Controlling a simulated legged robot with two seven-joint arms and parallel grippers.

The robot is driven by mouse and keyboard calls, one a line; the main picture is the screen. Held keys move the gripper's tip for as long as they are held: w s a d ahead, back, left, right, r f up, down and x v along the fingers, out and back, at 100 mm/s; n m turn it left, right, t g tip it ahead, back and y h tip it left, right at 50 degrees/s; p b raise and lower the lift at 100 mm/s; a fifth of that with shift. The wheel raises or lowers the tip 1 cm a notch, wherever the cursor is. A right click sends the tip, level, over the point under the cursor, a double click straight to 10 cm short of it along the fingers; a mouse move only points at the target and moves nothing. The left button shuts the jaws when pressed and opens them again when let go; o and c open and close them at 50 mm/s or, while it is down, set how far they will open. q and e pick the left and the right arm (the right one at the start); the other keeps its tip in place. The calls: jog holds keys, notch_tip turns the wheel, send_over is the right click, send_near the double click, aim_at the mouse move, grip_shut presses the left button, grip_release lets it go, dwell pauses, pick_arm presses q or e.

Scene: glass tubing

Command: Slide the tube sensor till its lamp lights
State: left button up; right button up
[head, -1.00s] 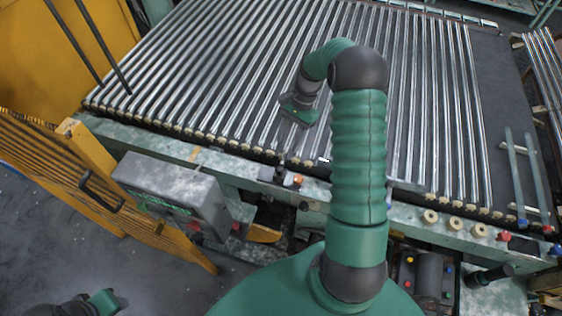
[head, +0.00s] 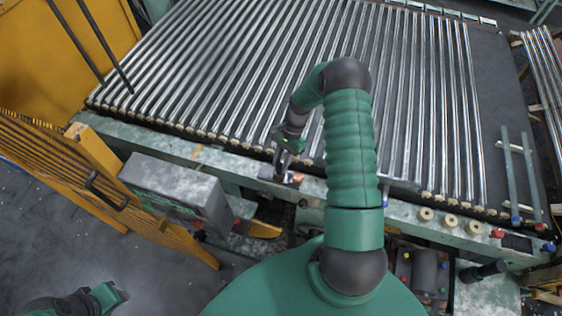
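The tube sensor appears to be the small dark block with an orange spot (head: 295,179) on the front rail (head: 240,165) of the tube bed. I cannot tell whether the orange spot is a lit lamp. My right gripper (head: 281,161) points down at the block's left part, and its fingers hide part of it. Whether they are apart or closed on it is too small to tell. My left arm's end (head: 106,294) shows at the bottom left, away from the rail; its fingers cannot be made out.
Many parallel glass tubes (head: 230,70) lie on the bed behind the rail. A grey control box (head: 175,185) stands in front on the left, beside a yellow gate (head: 100,155). Round cream knobs (head: 450,220) and red and blue buttons sit along the rail's right part.

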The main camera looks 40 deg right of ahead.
grip_shut()
jog(key=shift+w+d, duration=0.1)
dwell(0.9)
